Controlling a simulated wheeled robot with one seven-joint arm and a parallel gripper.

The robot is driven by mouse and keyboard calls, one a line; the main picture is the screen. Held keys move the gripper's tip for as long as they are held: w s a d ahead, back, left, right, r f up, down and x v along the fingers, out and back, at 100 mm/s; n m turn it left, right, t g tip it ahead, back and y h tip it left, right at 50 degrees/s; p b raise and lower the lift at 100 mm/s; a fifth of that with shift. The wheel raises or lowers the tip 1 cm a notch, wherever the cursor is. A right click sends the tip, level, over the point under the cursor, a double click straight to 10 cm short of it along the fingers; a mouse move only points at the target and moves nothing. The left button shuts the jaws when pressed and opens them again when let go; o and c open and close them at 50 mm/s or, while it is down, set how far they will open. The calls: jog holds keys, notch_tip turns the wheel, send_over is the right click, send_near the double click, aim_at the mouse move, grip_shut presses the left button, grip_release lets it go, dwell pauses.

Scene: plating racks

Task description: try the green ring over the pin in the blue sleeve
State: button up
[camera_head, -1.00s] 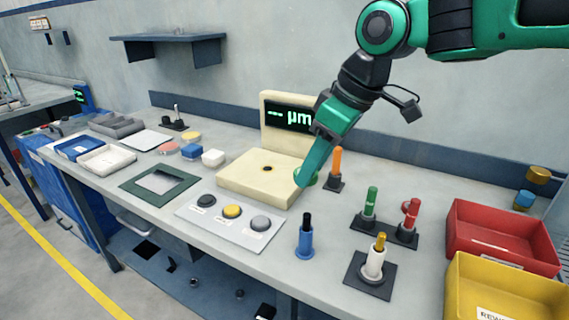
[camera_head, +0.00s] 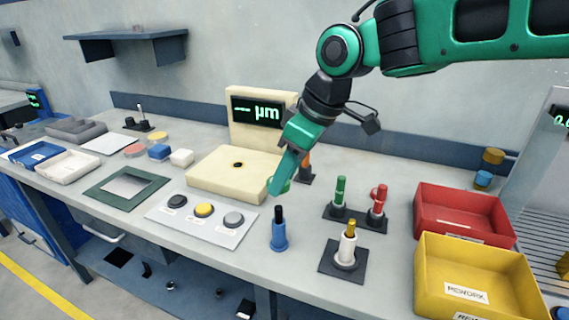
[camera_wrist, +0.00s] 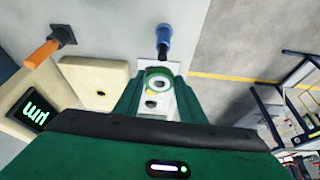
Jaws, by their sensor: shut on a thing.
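My gripper (camera_head: 276,190) is shut on the green ring (camera_wrist: 159,79), which shows between the fingertips in the wrist view. In the head view only a bit of the ring's green shows beside the fingers. The blue sleeve (camera_head: 279,236) stands upright on the table with a black-topped pin (camera_head: 279,213) rising out of it. My gripper appears above and behind the pin, apart from it. In the wrist view the blue sleeve (camera_wrist: 164,33) and its dark pin lie beyond the fingertips, and the ring is not around the pin.
A cream gauge (camera_head: 228,178) with a µm display stands behind-left. A button panel (camera_head: 222,228) lies left of the sleeve. A white sleeve (camera_head: 346,250), green pin (camera_head: 340,190) and red pin (camera_head: 378,200) stand right, before red (camera_head: 465,220) and yellow (camera_head: 475,260) bins.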

jog(key=shift+f, duration=2.25)
jog(key=shift+f, duration=0.25)
dwell(0.4)
jog(key=shift+r, duration=0.1)
jog(key=shift+r, duration=1.9)
